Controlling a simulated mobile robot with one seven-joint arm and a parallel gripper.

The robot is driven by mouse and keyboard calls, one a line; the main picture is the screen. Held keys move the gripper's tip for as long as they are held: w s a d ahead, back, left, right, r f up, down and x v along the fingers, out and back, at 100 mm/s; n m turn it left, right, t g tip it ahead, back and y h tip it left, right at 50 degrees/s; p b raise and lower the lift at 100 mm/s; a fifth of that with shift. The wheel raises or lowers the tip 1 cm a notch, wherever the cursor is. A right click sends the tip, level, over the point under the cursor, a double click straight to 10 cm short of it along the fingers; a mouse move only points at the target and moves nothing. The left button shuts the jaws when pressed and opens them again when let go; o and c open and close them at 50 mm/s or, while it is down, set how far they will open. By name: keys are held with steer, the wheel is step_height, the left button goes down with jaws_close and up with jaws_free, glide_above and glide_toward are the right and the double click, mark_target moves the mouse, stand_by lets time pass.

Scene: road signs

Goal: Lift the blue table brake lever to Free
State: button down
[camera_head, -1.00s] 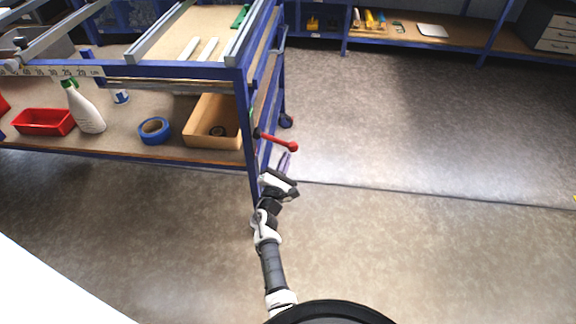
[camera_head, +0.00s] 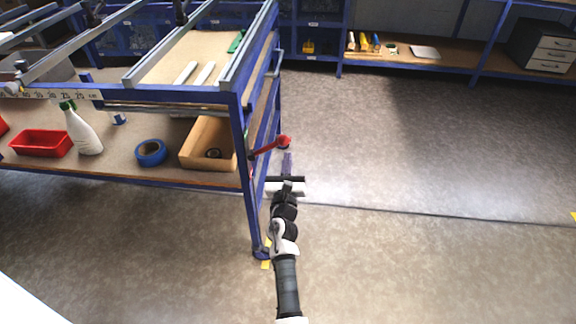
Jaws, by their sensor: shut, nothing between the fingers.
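The blue table (camera_head: 246,180) stands at the left, its near right leg close to my arm. A red lever with a round red knob (camera_head: 284,142) sticks out to the right from this leg. The lever slopes upward toward its knob. My gripper (camera_head: 287,156) is just below the knob, with its narrow purplish fingers pointing up toward it. The fingers look shut and empty. I cannot tell whether the fingertips touch the lever. No Free label can be read.
The table's lower shelf holds a red bin (camera_head: 41,143), a spray bottle (camera_head: 83,130), blue tape (camera_head: 151,152) and a wooden box (camera_head: 207,144). Long shelving (camera_head: 408,60) stands at the back. The floor to the right is clear.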

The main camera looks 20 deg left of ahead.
steer(key=shift+s+a+r+p, duration=0.1)
steer(key=shift+a+r+p, duration=0.15)
steer(key=shift+r+p, duration=0.5)
steer(key=shift+r, duration=0.4)
